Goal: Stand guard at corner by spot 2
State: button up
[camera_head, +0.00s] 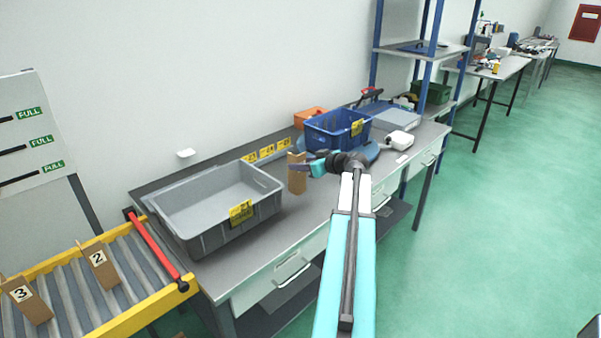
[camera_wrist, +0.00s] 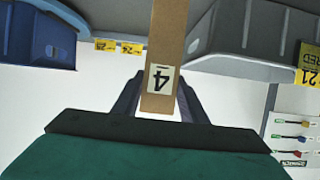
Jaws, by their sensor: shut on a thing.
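My gripper (camera_head: 308,168) is shut on a brown cardboard guard (camera_head: 297,178) and holds it upright, above or at the bench between the grey bin and the blue crate. In the wrist view my gripper (camera_wrist: 157,88) has a finger on each side of the guard (camera_wrist: 170,40), whose label reads 4. Whether the guard touches the bench is unclear.
The empty grey bin (camera_head: 205,238), with a yellow 21 label, stands left on the bench (camera_head: 290,232). The blue crate (camera_head: 322,134) is close behind my gripper. A yellow-railed conveyor (camera_head: 150,318) adjoins the bench. Bare bench top lies before the guard.

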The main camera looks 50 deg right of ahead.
aim_at(303, 183)
jog(key=f, duration=0.1)
jog(key=f+p, duration=0.1)
jog(key=f, duration=0.1)
jog(key=shift+w+d+f+p, duration=0.2)
jog(key=shift+w+f+p, duration=0.1)
jog(key=shift+p, duration=0.1)
jog(key=shift+f+b, duration=0.15)
jog(key=shift+b, duration=0.15)
jog(key=o, duration=1.1)
jog(key=shift+c, duration=0.2)
jog(key=shift+r+p, duration=0.25)
jog(key=shift+p, duration=0.1)
jog(key=shift+s+b, duration=0.3)
jog(key=shift+s, duration=0.15)
jog(key=b+v, duration=0.3)
jog(key=v, duration=0.8)
jog(key=shift+r+b, duration=0.15)
jog(key=shift+b, duration=0.2)
